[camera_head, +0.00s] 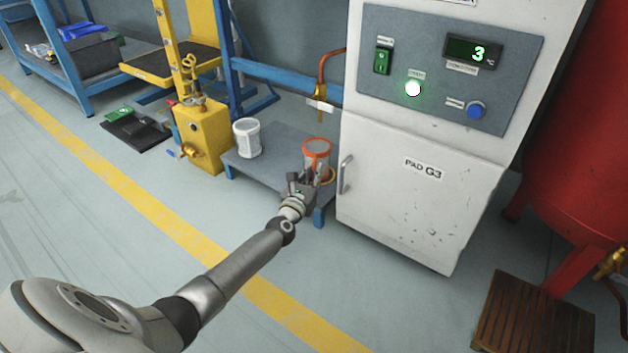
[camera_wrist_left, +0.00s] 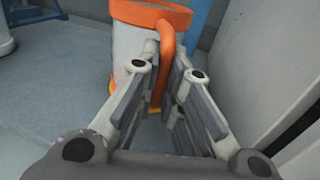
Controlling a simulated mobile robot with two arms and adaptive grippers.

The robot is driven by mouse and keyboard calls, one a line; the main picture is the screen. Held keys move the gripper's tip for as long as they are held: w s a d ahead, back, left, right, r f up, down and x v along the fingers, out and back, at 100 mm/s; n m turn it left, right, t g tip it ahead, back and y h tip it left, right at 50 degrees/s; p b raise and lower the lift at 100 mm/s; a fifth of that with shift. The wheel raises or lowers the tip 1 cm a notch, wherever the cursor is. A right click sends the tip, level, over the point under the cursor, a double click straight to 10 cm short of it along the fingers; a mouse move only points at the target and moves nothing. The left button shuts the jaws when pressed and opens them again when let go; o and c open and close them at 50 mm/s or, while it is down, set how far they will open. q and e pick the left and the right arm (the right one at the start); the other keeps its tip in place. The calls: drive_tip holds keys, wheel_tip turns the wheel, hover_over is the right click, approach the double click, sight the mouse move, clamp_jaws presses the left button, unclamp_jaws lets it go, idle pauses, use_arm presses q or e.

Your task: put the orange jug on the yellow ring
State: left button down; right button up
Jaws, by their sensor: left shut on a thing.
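The orange jug (camera_head: 317,148) has an orange rim and handle and a pale body. It is upright over the right part of the low grey bench. My left gripper (camera_head: 304,181) is on its near side. In the left wrist view, the fingers (camera_wrist_left: 168,72) are shut on the jug's handle (camera_wrist_left: 166,38), with the jug body (camera_wrist_left: 128,50) beyond them. Part of the yellow ring (camera_head: 332,175) shows at the jug's lower right; the jug and gripper hide the rest. I cannot tell whether the jug rests on it. My right gripper is not in view.
A white tub (camera_head: 247,138) stands on the left of the low bench (camera_head: 262,165). The white cabinet (camera_head: 410,195) with its handle (camera_head: 345,174) is close on the right. A yellow unit (camera_head: 203,135) stands left of the bench.

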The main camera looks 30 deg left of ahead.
use_arm(q)
drive_tip(key=shift+f, duration=0.1)
drive_tip(key=c, duration=1.6)
unclamp_jaws()
drive_tip(key=shift+o, duration=0.2)
drive_tip(key=s+d+p, duration=0.2)
drive_tip(key=s+p, duration=0.3)
drive_tip(key=s, duration=0.6)
drive_tip(key=shift+s, duration=0.4)
